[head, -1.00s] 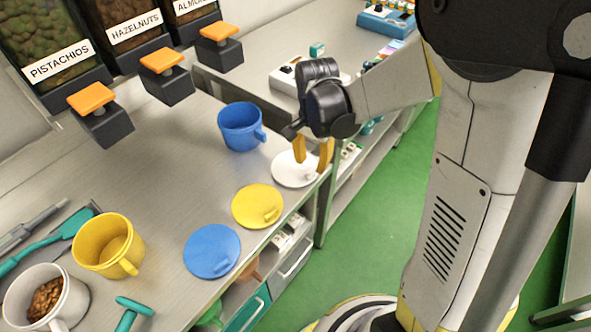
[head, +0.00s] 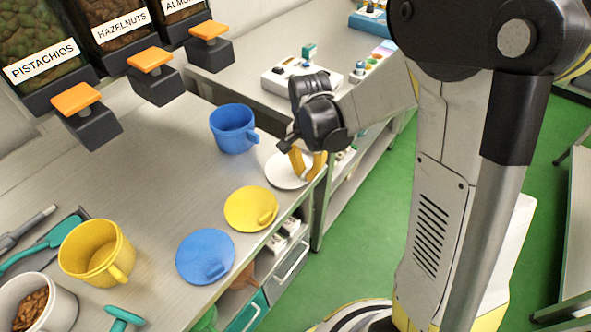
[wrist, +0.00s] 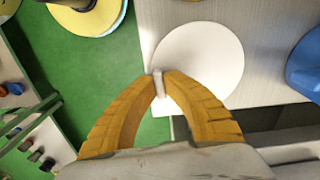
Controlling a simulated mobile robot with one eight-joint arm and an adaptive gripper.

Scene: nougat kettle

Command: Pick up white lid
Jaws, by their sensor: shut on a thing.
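The white lid (head: 283,172) lies at the front edge of the counter, in front of the blue mug. In the wrist view the round white lid (wrist: 205,62) shows its flat disc and a small upright handle. My gripper (head: 309,172) is over the lid, with its yellow fingers pointing down. In the wrist view my gripper (wrist: 160,86) is shut on the lid's handle, with one fingertip on each side. The lid looks level and at the counter surface; whether it is slightly raised I cannot tell.
A blue mug (head: 233,129) stands close behind the lid. A yellow lid (head: 251,208) and a blue lid (head: 205,257) lie along the counter edge. A yellow mug (head: 97,252) and a white mug with nuts (head: 38,302) stand at the left. Nut dispensers hang above.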

